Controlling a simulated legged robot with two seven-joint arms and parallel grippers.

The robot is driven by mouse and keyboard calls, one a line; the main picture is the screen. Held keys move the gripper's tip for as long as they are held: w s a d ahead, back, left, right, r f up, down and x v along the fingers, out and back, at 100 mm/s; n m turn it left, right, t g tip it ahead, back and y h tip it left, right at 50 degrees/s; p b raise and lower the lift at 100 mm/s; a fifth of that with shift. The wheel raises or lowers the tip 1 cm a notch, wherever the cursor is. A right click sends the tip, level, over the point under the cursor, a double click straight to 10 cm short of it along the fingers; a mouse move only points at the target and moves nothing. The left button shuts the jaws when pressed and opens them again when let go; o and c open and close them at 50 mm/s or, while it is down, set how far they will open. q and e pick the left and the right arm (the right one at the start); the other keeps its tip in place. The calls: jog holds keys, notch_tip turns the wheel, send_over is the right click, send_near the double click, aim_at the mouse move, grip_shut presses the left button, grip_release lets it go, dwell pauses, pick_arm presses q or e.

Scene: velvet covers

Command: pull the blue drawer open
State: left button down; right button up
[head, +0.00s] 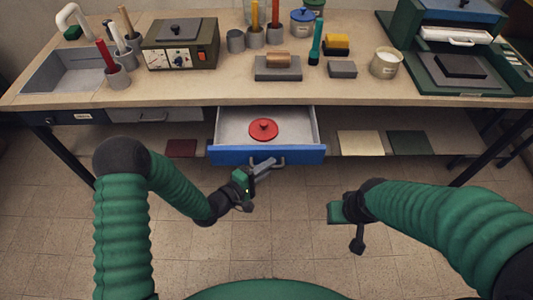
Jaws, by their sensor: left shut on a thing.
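The blue drawer (225,154) hangs under the workbench in the middle of the head view. It stands out from the bench, so its pale inside shows. A red round lid with a knob (263,129) lies inside it. The drawer's grey bar handle (281,162) is on the blue front. My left gripper (264,168) is at the handle, with its jaws shut on it. My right gripper (345,227) hangs lower right, away from the drawer; its jaws are too unclear to judge.
The workbench top (215,85) carries tool pots, a green control box (180,45), grey blocks, a white tub (385,63) and a green press (455,50). A grey drawer (165,115) is at the left. A low shelf with flat sheets (360,143) lies beneath. The floor in front is clear.

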pick_arm(q)
jog(key=shift+s+d+f+p, duration=0.1)
jog(key=shift+s+p, duration=0.1)
jog(key=shift+s, duration=1.2)
jog(key=shift+s+d+p, duration=0.1)
jog(key=shift+s+p, duration=0.1)
jog(key=shift+s, duration=1.15)
jog(key=c, duration=1.7)
grip_release()
jog(key=p+v, duration=0.1)
jog(key=v, duration=1.5)
jog(key=shift+s+a, duration=0.15)
jog(key=shift+a, duration=0.05)
